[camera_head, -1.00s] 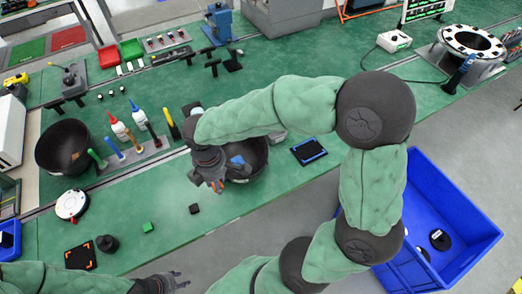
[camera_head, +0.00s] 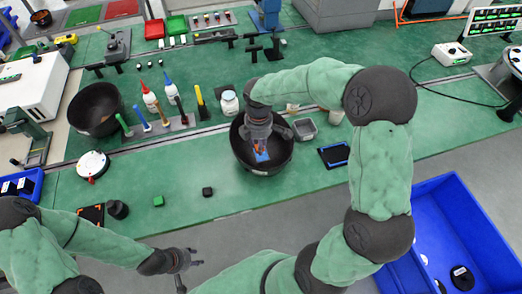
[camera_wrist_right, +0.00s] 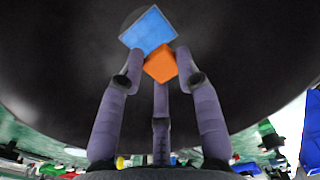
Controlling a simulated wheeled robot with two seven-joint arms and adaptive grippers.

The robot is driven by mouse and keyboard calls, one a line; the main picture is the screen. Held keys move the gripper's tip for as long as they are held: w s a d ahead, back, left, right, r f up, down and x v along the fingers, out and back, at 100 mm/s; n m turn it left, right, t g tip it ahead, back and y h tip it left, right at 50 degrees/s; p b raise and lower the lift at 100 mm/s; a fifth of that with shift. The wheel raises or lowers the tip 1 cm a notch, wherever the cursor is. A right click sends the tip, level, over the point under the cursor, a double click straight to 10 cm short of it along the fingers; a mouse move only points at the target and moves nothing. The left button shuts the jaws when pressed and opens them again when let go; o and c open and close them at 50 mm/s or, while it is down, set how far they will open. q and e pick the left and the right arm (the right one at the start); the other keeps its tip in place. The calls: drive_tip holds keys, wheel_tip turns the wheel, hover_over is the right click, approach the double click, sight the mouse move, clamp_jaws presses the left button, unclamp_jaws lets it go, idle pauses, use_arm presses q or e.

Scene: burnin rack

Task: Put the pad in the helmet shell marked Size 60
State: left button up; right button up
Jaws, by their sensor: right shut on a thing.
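Two black bowl-like helmet shells show in the head view: one at the left (camera_head: 82,128) and one in the middle (camera_head: 246,160). No size marking is readable on either. My right gripper (camera_head: 260,147) is inside the middle shell, pointing down. In the right wrist view its fingers are shut on a small orange block (camera_wrist_right: 160,64), seemingly the pad. A blue square (camera_wrist_right: 148,30) lies just beyond the block against the dark inner wall; I cannot tell whether they touch. My left gripper (camera_head: 190,273) hangs empty in front of the bench, fingers apart.
A rack of pens and bottles (camera_head: 160,125) stands between the shells. A white-lidded jar (camera_head: 229,103), a grey tray (camera_head: 305,130) and a black-blue tray (camera_head: 333,155) stand near the middle shell. A blue bin (camera_head: 440,185) is at the lower right.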

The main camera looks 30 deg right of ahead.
drive_tip(key=shift+w+d+f, duration=0.35)
drive_tip(key=shift+d+f, duration=0.15)
drive_tip(key=shift+f, duration=0.25)
drive_tip(key=shift+w+d+f+b, duration=0.1)
drive_tip(key=shift+f+b, duration=0.3)
drive_tip(key=shift+f, duration=0.5)
drive_tip(key=shift+w+d+f+b, duration=0.1)
drive_tip(key=shift+f+b, duration=0.25)
drive_tip(key=shift+f, duration=0.5)
drive_tip(key=shift+f, duration=0.15)
drive_tip(key=o, duration=0.7)
drive_tip(key=shift+o, duration=0.2)
wheel_tip(320, 180, up, 12)
drive_tip(key=p, duration=0.3)
drive_tip(key=shift+p, duration=0.4)
